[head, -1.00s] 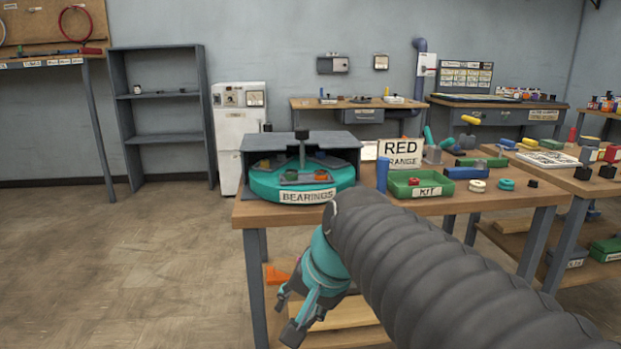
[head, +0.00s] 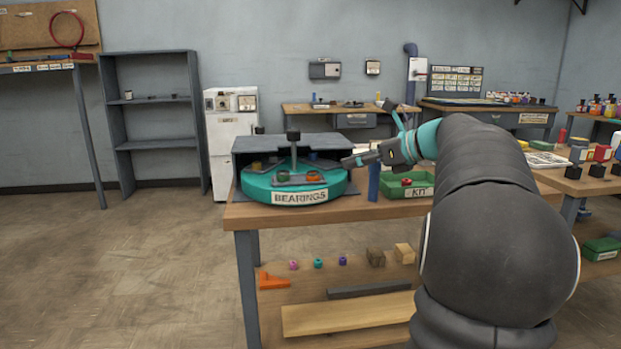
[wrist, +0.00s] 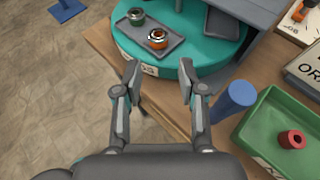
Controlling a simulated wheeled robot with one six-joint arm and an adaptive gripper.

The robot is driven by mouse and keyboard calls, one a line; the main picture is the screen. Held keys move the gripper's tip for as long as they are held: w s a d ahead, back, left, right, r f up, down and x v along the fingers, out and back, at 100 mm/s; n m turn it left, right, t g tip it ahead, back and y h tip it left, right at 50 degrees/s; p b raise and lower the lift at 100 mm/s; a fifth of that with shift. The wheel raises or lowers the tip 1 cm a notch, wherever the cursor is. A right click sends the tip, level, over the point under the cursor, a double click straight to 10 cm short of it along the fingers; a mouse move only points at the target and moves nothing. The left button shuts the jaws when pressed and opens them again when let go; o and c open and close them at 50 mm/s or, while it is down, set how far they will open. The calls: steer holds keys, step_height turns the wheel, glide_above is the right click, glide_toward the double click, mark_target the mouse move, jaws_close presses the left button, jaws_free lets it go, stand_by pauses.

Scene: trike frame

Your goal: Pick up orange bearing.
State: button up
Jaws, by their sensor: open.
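The orange bearing (head: 313,177) sits on a small grey tray near the front of the teal round turntable labelled BEARINGS (head: 262,193). My gripper (head: 350,162) is just right of the turntable in the head view, pointing left. In the wrist view my gripper (wrist: 160,80) has its two fingers wide apart with nothing between them, short of the bearing.
A grey housing (head: 345,142) covers the turntable's back. A blue cylinder (head: 374,182) and a green KIT bin (head: 420,190) holding a red bearing (wrist: 292,139) stand to the right. The lower shelf (head: 340,312) holds small parts and boards.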

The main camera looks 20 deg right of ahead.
mark_target(316, 181)
steer(key=x, duration=1.2)
steer(key=shift+a+f, duration=0.15)
steer(key=shift+f, duration=0.1)
steer(key=shift+s, duration=0.1)
jaws_close()
